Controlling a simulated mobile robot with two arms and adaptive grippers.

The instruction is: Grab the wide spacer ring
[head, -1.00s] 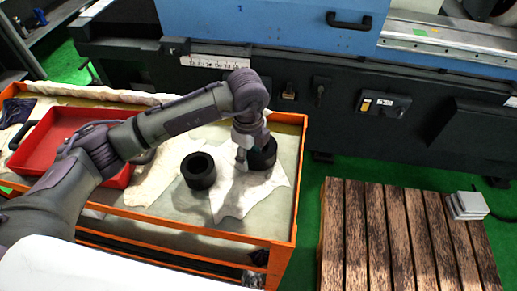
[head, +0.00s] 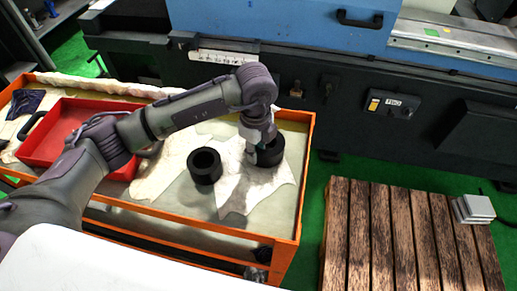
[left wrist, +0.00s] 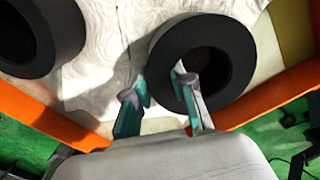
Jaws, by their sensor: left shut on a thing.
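Two black rings stand on the cloth on the orange-edged table. My left gripper (head: 256,146) is at the right-hand ring (head: 271,153). In the left wrist view, the fingers (left wrist: 160,80) straddle the wall of that ring (left wrist: 235,50), one finger in its hole and one outside, and are shut on it. The ring appears to rest on the cloth. The other ring (head: 204,166) stands apart to the left, and also shows at the left edge of the left wrist view (left wrist: 68,30). I cannot tell from size alone which is wider. My right gripper is out of view.
A red tray (head: 62,165) lies at the table's left. The table's orange rim (head: 305,185) runs close on the right of the held ring. A dark and blue machine (head: 330,100) stands behind. A slatted wooden platform (head: 390,240) is at the right.

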